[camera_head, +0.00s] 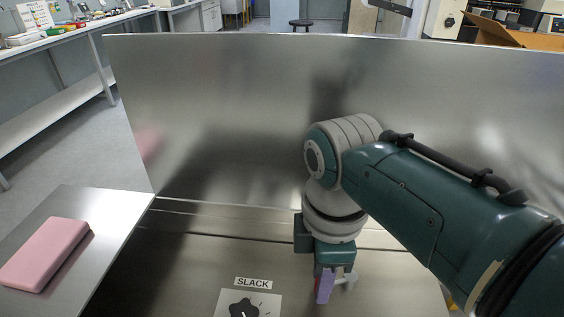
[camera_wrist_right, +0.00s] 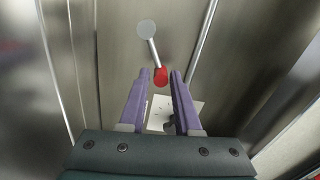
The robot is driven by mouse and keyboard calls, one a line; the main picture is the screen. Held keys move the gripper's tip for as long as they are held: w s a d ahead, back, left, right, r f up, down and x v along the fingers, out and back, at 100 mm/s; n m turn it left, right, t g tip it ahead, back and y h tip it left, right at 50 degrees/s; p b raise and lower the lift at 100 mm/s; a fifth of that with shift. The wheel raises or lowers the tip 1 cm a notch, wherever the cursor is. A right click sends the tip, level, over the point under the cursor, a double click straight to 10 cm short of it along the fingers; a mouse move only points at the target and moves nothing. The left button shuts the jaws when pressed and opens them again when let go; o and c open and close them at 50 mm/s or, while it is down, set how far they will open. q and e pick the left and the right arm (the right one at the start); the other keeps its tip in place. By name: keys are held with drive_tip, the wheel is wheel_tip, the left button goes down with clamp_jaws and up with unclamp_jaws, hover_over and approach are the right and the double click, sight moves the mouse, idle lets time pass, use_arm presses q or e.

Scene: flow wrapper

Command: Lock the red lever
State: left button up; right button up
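The red lever (camera_wrist_right: 161,76) shows in the right wrist view as a red grip on a thin metal rod, which runs from a round grey hub (camera_wrist_right: 146,29) on a metal surface. My right gripper (camera_wrist_right: 160,74) is open, with its two purple fingers on either side of the red grip. I cannot tell whether a finger touches it. My left gripper is not in view.
A white plate with a dark knob (camera_head: 244,307) sits below a SLACK label (camera_head: 253,283), left of the right gripper. A tall metal panel (camera_head: 230,110) stands behind. A pink block (camera_head: 44,252) lies on a metal side table (camera_head: 112,215) at left.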

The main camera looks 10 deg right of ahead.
drive_tip(key=shift+o, duration=1.3)
drive_tip(key=shift+r, duration=0.1)
wheel_tip(320, 180, up, 10)
drive_tip(key=p, duration=0.4)
